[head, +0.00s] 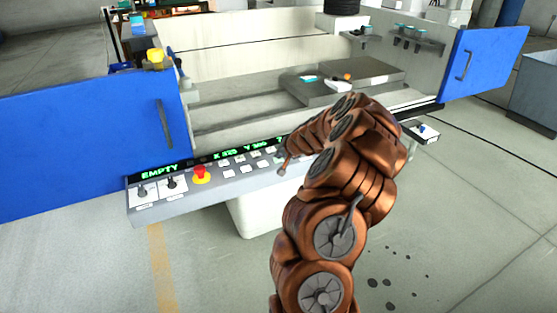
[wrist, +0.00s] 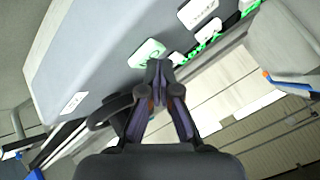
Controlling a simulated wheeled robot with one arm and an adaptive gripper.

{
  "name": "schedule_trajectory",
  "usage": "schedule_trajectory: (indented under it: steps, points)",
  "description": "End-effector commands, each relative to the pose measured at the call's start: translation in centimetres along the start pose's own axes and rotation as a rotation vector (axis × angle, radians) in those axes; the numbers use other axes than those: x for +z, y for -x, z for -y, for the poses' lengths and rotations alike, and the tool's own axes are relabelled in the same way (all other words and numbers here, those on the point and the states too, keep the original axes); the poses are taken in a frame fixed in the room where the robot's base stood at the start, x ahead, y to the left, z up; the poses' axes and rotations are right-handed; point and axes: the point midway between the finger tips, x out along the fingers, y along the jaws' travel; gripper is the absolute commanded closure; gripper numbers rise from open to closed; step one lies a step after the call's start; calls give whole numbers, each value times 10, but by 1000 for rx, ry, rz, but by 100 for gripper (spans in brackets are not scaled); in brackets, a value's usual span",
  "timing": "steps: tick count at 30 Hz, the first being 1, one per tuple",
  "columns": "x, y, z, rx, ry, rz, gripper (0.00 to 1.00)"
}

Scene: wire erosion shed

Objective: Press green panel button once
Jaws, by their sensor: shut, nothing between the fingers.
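The control panel (head: 222,184) slopes along the front of the machine in the head view, with a green-lit display and several pale buttons. In the wrist view the green panel button (wrist: 147,53) is a white key with green marking, partly covered by my fingertips. My gripper (wrist: 158,68) is shut and empty, its tips over the lower edge of that button. I cannot tell whether they touch it. In the head view my arm covers the panel's right end, and the green button is not clear there.
A red mushroom button (head: 200,174) and two switches sit at the panel's left. A white key (wrist: 198,12) lies near the green one. Blue doors (head: 85,140) (head: 487,62) flank the machine's open work area. A small tray (head: 422,131) sticks out at right.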

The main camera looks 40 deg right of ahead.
Motion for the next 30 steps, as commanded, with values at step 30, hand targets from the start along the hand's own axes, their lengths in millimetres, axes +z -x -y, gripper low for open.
schedule_trajectory:
  steps: [30]
  points:
    - [-7,10,7,0,0,-1,100]
